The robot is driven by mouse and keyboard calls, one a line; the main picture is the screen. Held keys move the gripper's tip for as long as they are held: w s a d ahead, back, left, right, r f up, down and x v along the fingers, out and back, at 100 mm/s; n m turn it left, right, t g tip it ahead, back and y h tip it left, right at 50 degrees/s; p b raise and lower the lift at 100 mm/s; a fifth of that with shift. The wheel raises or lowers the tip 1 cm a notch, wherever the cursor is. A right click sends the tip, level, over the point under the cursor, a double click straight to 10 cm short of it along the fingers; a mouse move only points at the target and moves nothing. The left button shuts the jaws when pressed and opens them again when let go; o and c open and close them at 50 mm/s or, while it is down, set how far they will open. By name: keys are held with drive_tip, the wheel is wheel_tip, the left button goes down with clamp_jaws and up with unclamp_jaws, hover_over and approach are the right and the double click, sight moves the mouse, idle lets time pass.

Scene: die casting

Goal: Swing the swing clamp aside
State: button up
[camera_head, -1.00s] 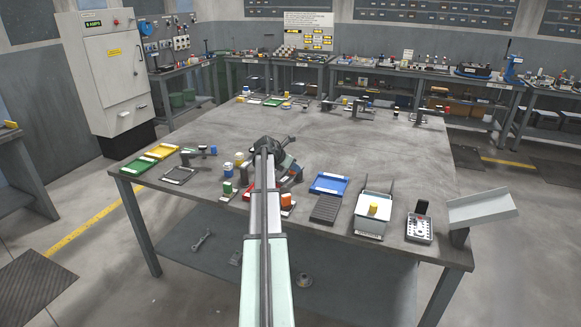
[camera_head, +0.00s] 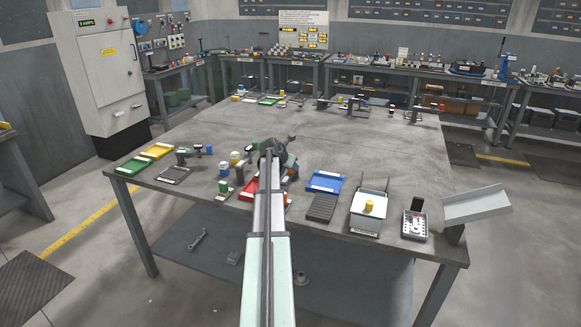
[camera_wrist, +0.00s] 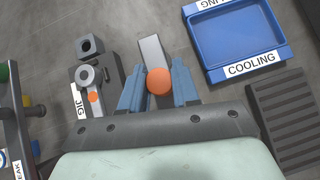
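In the wrist view an orange ball knob (camera_wrist: 158,82) sits between the two blue fingers of my gripper (camera_wrist: 158,75). A flat grey bar (camera_wrist: 151,50) runs up the picture from behind the knob; it looks like the swing clamp's arm. The fingers stand about a knob's width apart, one on each side; I cannot tell if they press on it. Left of them is the dark jig (camera_wrist: 99,68), labelled JIG, with a grey round part and a small orange spot. In the head view my gripper (camera_head: 275,160) is over the table's near middle, and my arm hides most of the clamp.
A blue COOLING tray (camera_wrist: 236,38) and a dark ribbed block (camera_wrist: 286,118) lie to the right of the fingers. In the head view a red tray (camera_head: 247,192) and small coloured parts crowd the left of my arm. The table's far middle (camera_head: 330,128) is clear.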

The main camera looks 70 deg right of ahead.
drive_tip(key=o, duration=0.4)
drive_tip(key=shift+o, duration=0.2)
drive_tip(key=v, duration=1.3)
drive_tip(key=shift+a+r, duration=0.3)
drive_tip(key=shift+w, duration=0.1)
